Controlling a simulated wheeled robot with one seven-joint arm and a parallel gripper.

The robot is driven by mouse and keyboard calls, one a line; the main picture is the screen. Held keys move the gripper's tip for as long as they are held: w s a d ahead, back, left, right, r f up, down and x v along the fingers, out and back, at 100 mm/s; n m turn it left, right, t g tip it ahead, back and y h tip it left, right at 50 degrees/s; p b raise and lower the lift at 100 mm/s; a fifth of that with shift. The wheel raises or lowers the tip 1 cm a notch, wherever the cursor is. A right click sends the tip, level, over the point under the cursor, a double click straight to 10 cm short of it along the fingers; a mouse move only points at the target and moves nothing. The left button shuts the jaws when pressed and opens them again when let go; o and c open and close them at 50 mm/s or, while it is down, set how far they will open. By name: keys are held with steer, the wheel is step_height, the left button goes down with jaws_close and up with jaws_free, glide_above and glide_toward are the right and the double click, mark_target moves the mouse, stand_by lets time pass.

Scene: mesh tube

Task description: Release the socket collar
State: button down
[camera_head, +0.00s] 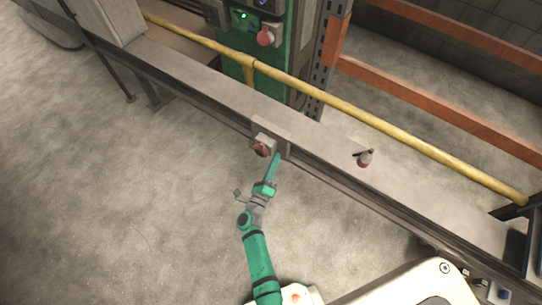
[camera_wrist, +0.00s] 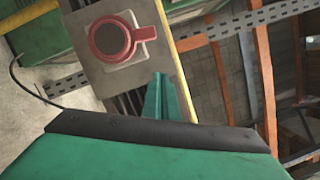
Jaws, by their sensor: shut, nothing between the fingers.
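The socket collar (camera_wrist: 148,34) is a red ring with a short tab pointing right, around a dark round socket (camera_wrist: 111,38) on a pale square plate. In the head view the socket's box (camera_head: 263,142) sits at the front side of the long grey beam, with the red collar (camera_head: 262,150) small on its face. My gripper (camera_head: 277,156) is shut and empty, just right of the box. In the wrist view my green fingers (camera_wrist: 161,92) stand below and right of the tab, apart from it in the picture. Whether they touch anything in depth is unclear.
A small red and grey object with a black top (camera_head: 364,158) stands on the beam (camera_head: 330,145) to the right. A yellow rail (camera_head: 350,110) runs behind the beam. A green cabinet (camera_head: 268,62) with a red knob stands beyond. The floor (camera_head: 110,190) on the left is clear.

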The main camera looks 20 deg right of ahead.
steer(key=r+v, duration=0.1)
steer(key=v, duration=0.8)
steer(key=shift+s+a+f, duration=0.15)
steer(key=shift+s+a, duration=0.15)
steer(key=shift+a, duration=0.05)
steer(key=s+a+r+n+y, duration=0.4)
steer(key=s+r+n, duration=0.2)
steer(key=s+n, duration=0.2)
steer(key=s+a+r+n+t+y, duration=0.1)
steer(key=s+a+r+n+y, duration=0.4)
steer(key=s+n, duration=0.4)
steer(key=s+a+r+n+y, duration=0.4)
steer(key=s+r+n, duration=0.4)
steer(key=n, duration=0.6)
steer(key=shift+s+a+n+t, duration=0.2)
steer(key=shift+s+n+t, duration=0.1)
steer(key=c, duration=1.7)
jaws_free()
steer(key=shift+s+r+n+y, duration=0.15)
steer(key=shift+r+n+y, duration=0.15)
steer(key=shift+r, duration=0.05)
